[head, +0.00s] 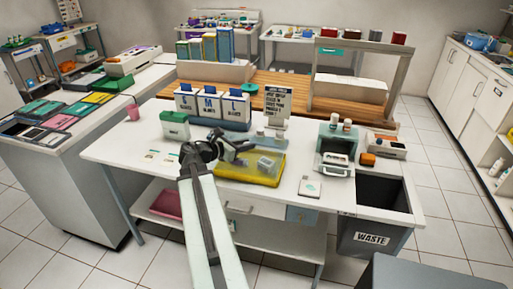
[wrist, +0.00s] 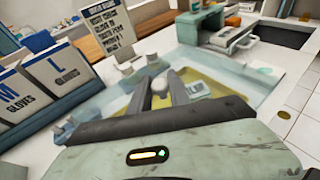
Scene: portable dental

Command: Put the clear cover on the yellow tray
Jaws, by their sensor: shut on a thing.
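The yellow tray (head: 232,173) lies on the white worktop with small pale items inside. It also shows in the wrist view (wrist: 222,88), seen through a clear sheet. My gripper (head: 246,146) is over the tray's back left part. In the wrist view my gripper (wrist: 160,82) is shut on a pale knob of the clear cover (wrist: 240,72). The cover spreads over the tray area as a faint bluish pane. Its edges are hard to make out in the head view. I cannot tell whether it touches the tray rim.
Glove boxes (head: 212,107) and a sign (head: 277,105) stand behind the tray. A green-and-white box (head: 174,126) is at left. A pale green machine (head: 337,145) stands at right, beyond a small white card (head: 309,188). A waste bin (head: 372,238) is at the right end.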

